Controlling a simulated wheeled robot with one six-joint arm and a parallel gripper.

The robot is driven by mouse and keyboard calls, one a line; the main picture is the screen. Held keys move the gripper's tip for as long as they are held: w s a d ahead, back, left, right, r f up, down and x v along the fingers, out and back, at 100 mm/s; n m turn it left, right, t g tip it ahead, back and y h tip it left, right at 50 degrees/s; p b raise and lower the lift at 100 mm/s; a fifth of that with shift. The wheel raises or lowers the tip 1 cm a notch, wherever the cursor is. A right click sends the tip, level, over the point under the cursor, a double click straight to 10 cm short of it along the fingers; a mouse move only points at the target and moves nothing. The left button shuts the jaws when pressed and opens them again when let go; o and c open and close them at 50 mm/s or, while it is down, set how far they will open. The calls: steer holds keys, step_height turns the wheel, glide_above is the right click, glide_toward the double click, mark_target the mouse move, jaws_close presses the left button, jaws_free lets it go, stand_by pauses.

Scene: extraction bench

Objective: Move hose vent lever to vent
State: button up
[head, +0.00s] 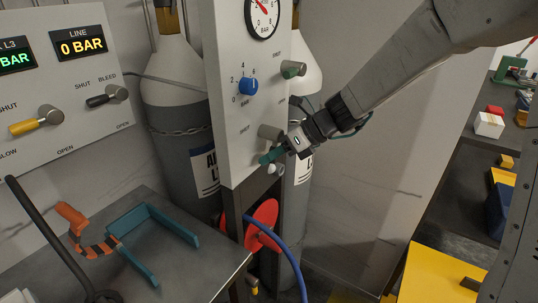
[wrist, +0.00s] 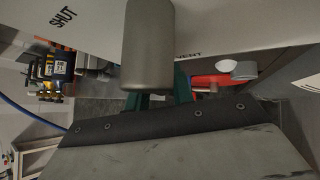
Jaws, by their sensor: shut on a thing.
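The hose vent lever has a grey round hub (head: 270,132) low on the tall gauge panel; the hub is large in the wrist view (wrist: 150,45). In the wrist view, green (wrist: 182,85) shows just under the hub, behind the dark gripper edge. The SHUT label (wrist: 63,18) is left of the hub and the VENT label (wrist: 188,54) right of it. My gripper is shut on the handle; the fingertips are mostly hidden, and the lever's exact angle is unclear.
A small white outlet (head: 275,170) sits just below my gripper. A red reel (head: 262,224) with blue hose (head: 290,255) is lower. Gas cylinders (head: 180,90) stand behind.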

steer(key=shift+w+d+f+n+t+h, duration=0.1)
steer(key=shift+w+d+n+t+h, duration=0.25)
steer(key=shift+t+h, duration=0.25)
steer(key=shift+w+d+f+n+t+h, duration=0.1)
steer(key=shift+w+d+n+t+h, duration=0.15)
steer(key=shift+w+n+t+h, duration=0.25)
steer(key=o, duration=1)
steer(key=shift+d, duration=0.1)
steer(key=v, duration=0.7)
steer(key=shift+s+d+r, duration=0.2)
steer(key=shift+r, duration=0.1)
